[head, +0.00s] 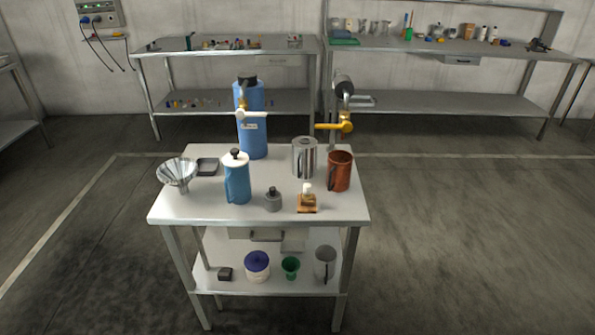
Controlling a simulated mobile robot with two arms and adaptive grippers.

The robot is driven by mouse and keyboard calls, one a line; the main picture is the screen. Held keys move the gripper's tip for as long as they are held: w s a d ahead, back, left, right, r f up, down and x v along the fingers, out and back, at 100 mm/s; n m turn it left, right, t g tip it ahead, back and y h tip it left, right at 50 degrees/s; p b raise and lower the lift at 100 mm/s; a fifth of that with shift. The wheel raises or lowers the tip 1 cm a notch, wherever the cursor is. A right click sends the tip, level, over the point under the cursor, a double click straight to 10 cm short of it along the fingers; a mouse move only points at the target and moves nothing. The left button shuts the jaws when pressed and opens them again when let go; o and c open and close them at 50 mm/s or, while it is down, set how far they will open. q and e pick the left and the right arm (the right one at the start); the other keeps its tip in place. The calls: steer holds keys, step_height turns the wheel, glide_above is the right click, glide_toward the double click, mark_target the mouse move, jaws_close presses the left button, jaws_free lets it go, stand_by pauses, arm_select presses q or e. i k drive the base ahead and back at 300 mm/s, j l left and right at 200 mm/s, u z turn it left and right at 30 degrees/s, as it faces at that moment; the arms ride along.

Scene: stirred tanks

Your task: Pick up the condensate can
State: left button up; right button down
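Several vessels that could be the condensate can stand on the white-topped table (215,211); I cannot read a label that settles which it is. A shiny steel can (304,157) with a handle stands upright right of centre. A copper-brown can (340,171), its handle facing left, stands beside it near the right edge. A blue jug (237,180) with a white top and black knob stands left of centre. A grey mug-like vessel (325,263) stands on the lower shelf. Neither of my grippers shows in the head view.
A blue cylinder (253,138) with a white lever and a pipe with a yellow valve (345,122) rise at the table's back. A steel funnel (177,173), black tray (208,166), small grey weight-like piece (273,200) and wooden-based bottle (307,202) share the top. Floor in front is clear.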

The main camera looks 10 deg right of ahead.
mark_target(337, 174)
steer(key=i+l+u, duration=0.2)
steer(key=l+u, duration=0.15)
steer(key=l, duration=0.35)
steer(key=i+l+u, duration=0.15)
steer(key=l+u, duration=0.15)
steer(key=l, duration=0.45)
steer(key=l+u, duration=0.35)
steer(key=l, duration=0.35)
